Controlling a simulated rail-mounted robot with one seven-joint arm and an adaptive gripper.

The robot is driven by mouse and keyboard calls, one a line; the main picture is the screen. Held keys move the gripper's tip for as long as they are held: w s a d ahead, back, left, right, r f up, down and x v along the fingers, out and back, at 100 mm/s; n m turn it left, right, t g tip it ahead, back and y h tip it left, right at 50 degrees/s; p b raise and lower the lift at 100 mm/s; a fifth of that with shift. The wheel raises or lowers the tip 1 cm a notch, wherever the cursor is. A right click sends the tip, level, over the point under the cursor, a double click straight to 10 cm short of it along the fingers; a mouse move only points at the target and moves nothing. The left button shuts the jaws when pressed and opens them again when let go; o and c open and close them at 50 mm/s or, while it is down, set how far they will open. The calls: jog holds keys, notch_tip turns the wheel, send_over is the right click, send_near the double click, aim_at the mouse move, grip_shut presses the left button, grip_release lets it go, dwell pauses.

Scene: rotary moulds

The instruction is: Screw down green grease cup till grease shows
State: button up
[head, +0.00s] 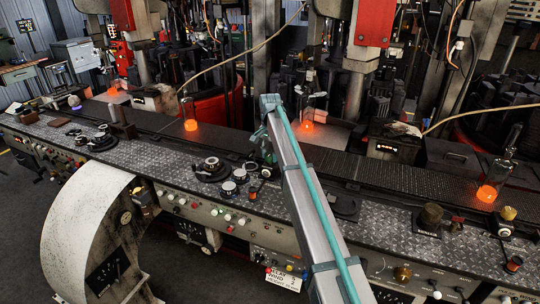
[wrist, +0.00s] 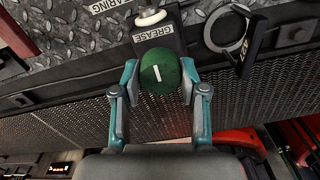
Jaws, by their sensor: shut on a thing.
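The green grease cup (wrist: 160,84) is round with a short white line on its top, in the middle of the wrist view. My gripper (wrist: 159,70) has one teal finger on each side of it and is shut on it. The line stands nearly upright in the picture. A dark block with a GREASE label (wrist: 155,33) sits just beyond the cup. A pale rounded piece (wrist: 150,17) lies on that block; I cannot tell if it is grease. In the head view my gripper (head: 266,147) is at the console's diamond-plate top, and my arm hides the cup.
A metal ring (wrist: 207,31) on a dark holder stands right of the label in the wrist view. A perforated dark conveyor (head: 380,181) runs behind the console top (head: 130,152). Glowing orange glass pieces (head: 307,126) stand along the line. Gauges (head: 211,164) sit left of my gripper.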

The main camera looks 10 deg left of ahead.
aim_at(270, 154)
jog(key=shift+m, duration=1.2)
jog(key=o, duration=1.1)
jog(key=shift+o, duration=0.2)
notch_tip(270, 154, up, 12)
